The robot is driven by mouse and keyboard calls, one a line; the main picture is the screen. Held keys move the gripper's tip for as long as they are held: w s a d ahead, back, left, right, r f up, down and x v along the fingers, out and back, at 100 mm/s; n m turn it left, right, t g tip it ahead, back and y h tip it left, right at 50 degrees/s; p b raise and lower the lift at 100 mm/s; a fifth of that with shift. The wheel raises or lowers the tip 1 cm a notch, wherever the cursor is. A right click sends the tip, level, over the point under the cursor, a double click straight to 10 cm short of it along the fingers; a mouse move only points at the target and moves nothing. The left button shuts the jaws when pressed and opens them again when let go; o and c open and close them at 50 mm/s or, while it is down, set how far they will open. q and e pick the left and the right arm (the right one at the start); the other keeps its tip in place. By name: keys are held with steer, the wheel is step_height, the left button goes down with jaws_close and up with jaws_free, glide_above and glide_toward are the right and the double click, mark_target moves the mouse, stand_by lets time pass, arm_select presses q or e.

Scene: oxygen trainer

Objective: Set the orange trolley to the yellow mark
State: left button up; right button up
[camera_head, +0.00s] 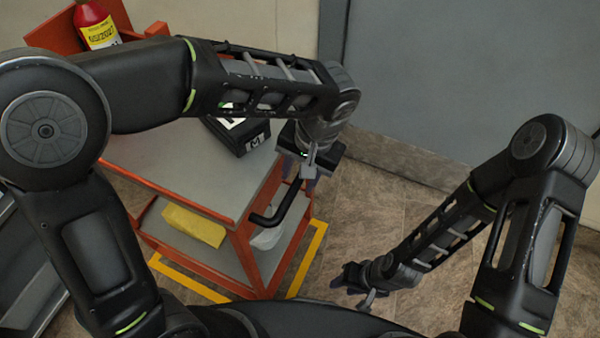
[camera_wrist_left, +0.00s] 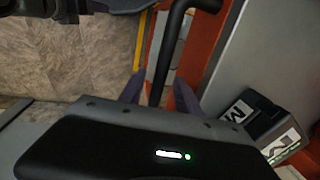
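The orange trolley (camera_head: 205,213) stands at the left of the head view, with grey shelves and a black handle (camera_head: 285,207) on its right side. A yellow mark (camera_head: 308,258) on the floor shows as lines along the trolley's front and right side; the rest is hidden. My left gripper (camera_head: 301,172) is at the handle's upper end. In the left wrist view the handle bar (camera_wrist_left: 161,70) runs between its two fingers (camera_wrist_left: 158,95), which stand apart with small gaps beside the bar. My right gripper (camera_head: 362,284) is low over the floor, away from the trolley; its fingers are unclear.
A black box (camera_head: 240,135) sits on the trolley's top, with a red bottle (camera_head: 95,25) behind. A yellow item (camera_head: 194,225) and a whitish item (camera_head: 266,237) lie on the lower shelf. A grey wall panel (camera_head: 470,75) stands behind. Floor right of the trolley is clear.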

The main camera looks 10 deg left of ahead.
arm_select(q)
step_height(320, 180, up, 8)
steer(key=d, duration=0.1)
steer(key=shift+s+d+f+p, duration=0.15)
steer(key=shift+s+d+p, duration=0.1)
steer(key=shift+p, duration=0.2)
stand_by(0.5)
